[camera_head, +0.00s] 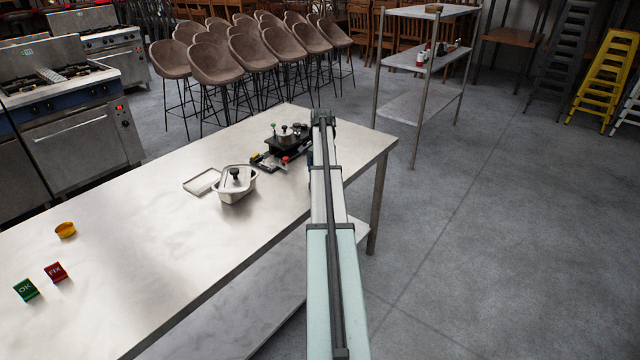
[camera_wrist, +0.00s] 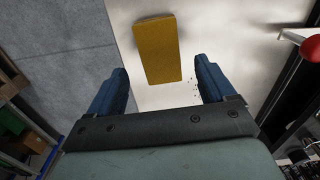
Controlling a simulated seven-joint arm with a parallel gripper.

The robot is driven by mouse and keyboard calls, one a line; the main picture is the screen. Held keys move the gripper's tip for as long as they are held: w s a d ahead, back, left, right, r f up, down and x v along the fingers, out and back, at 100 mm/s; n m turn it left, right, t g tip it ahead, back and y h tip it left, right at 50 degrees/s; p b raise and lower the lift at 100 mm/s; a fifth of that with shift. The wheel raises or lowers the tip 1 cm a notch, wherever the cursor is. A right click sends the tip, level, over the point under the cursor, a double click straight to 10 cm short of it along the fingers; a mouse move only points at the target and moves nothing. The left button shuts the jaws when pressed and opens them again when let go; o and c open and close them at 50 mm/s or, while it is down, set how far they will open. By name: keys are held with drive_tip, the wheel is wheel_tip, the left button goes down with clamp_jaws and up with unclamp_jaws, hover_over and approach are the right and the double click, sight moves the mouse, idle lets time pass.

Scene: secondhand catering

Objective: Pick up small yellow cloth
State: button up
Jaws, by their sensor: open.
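The small yellow cloth (camera_wrist: 160,40) shows in the wrist view as a flat, dark-yellow rectangle on the pale metal table (camera_wrist: 175,96). My gripper (camera_wrist: 161,72) is open, its two blue fingers spread to either side of the cloth's near end. The cloth lies ahead of and between the fingertips, with a gap on each side; I cannot tell the height above it. In the head view I do not see the cloth; my arm covers part of the table's far right end.
In the head view, a black device (camera_head: 290,150) stands close left of my arm, and its red knob (camera_wrist: 311,48) shows in the wrist view. Dark crumbs lie near the right finger.

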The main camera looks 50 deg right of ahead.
drive_tip(key=shift+a+f, duration=0.1)
drive_tip(key=shift+f, duration=1.4)
drive_tip(key=shift+c, duration=0.4)
drive_tip(key=c, duration=1)
